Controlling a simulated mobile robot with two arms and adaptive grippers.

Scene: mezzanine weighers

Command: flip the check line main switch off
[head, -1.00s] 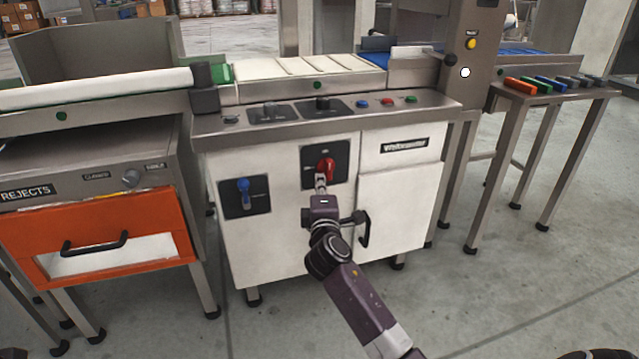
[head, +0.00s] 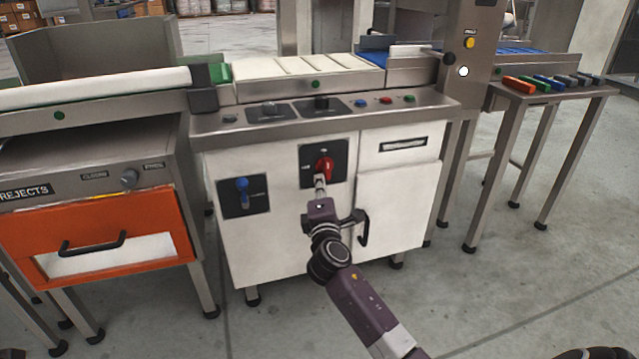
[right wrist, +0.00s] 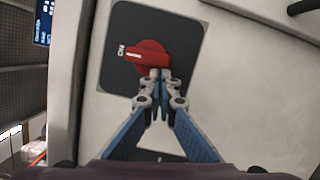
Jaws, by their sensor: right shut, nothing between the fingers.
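The red rotary switch (head: 325,166) sits on a dark plate on the front of the white cabinet. In the right wrist view the red switch (right wrist: 147,55) has a white mark pointing at the ON label (right wrist: 121,50). My right gripper (head: 320,182) is at the lower edge of the red switch in the head view. In the right wrist view its fingertips (right wrist: 160,74) are shut together with nothing between them, right at the knob's edge; whether they touch it I cannot tell. My left gripper is out of view.
A blue handle (head: 242,190) on another dark plate (head: 258,200) is left of the red switch. A dark door handle (head: 364,228) is close to the right of my right arm. The orange rejects drawer (head: 165,215) is at left. Open floor lies at right.

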